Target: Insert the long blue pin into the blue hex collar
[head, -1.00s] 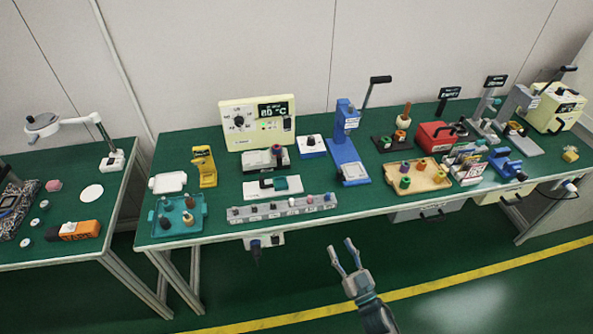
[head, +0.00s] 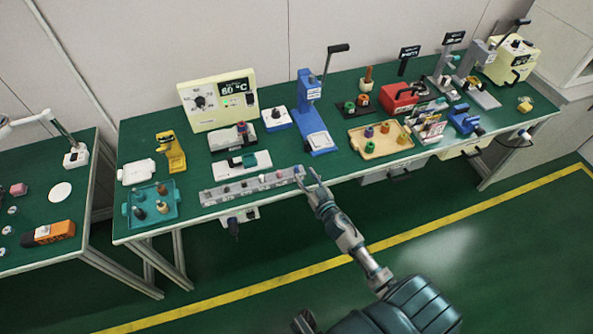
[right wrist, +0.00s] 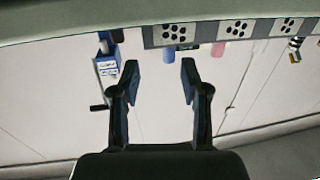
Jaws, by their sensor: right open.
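My right gripper (head: 311,178) is open and empty, at the right end of a grey rail (head: 226,192) that holds a row of small pieces. In the right wrist view my right gripper (right wrist: 163,76) has its two fingers apart. A blue cylinder (right wrist: 169,52), perhaps the long blue pin, shows by the rail just beyond the fingertips, with a pink cylinder (right wrist: 218,50) beside it. A bluish-purple piece (head: 369,131) stands in the tan tray (head: 365,155); I cannot tell whether it is the blue hex collar. My left gripper is not in view.
A teal tray (head: 127,222) with several pegs stands at the bench's left. Behind the rail are a cream temperature unit (head: 205,103) and a blue lever press (head: 309,92). A red box (head: 400,96) and more devices stand at right. Open floor lies in front.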

